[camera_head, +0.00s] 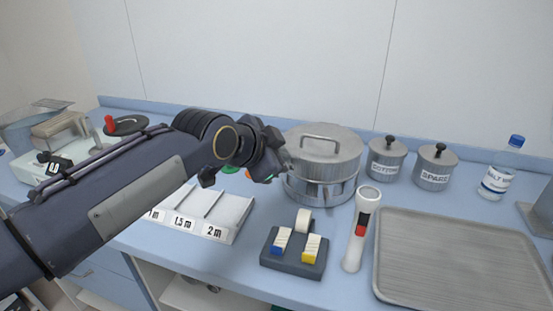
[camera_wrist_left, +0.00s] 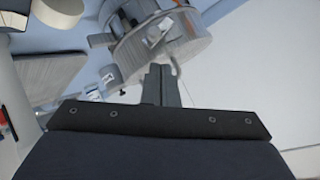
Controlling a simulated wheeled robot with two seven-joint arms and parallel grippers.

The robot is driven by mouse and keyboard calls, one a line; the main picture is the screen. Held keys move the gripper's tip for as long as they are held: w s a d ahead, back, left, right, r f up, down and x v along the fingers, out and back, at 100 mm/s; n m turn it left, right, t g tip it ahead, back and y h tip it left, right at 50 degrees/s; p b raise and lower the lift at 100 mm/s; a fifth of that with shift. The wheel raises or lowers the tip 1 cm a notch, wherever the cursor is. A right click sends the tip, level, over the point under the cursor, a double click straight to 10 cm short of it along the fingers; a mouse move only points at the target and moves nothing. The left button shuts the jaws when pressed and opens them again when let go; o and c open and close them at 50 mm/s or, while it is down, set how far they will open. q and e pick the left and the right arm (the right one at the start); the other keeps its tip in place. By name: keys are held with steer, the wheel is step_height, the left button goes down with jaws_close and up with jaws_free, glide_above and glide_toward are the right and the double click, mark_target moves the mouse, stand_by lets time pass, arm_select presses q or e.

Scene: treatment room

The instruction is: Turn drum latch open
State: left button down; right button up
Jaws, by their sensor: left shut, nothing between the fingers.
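The metal drum (camera_head: 322,192) stands at the back of the blue counter, with a wide lid (camera_head: 335,150) and a bar handle on top. Its left side is partly hidden by my left gripper. I cannot make out the latch clearly in the head view. My left gripper (camera_head: 284,160) is at the drum's left side, near the lid's edge; whether it touches is unclear. In the left wrist view its fingers (camera_wrist_left: 162,84) are together and empty, with their tips close to a curved metal body (camera_wrist_left: 180,50) that looks like the drum. My right gripper is not in view.
Two lidded canisters (camera_head: 433,168) and a bottle (camera_head: 500,170) stand right of the drum. A flashlight-like device (camera_head: 367,195), a dark block with rolls (camera_head: 283,262) and a metal tray (camera_head: 460,265) lie in front. A labelled white divided tray (camera_head: 232,212) is below my left arm.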

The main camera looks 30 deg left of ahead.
arm_select(q)
steer(key=v, duration=1)
steer(key=shift+a+r, duration=0.25)
steer(key=shift+r, duration=0.05)
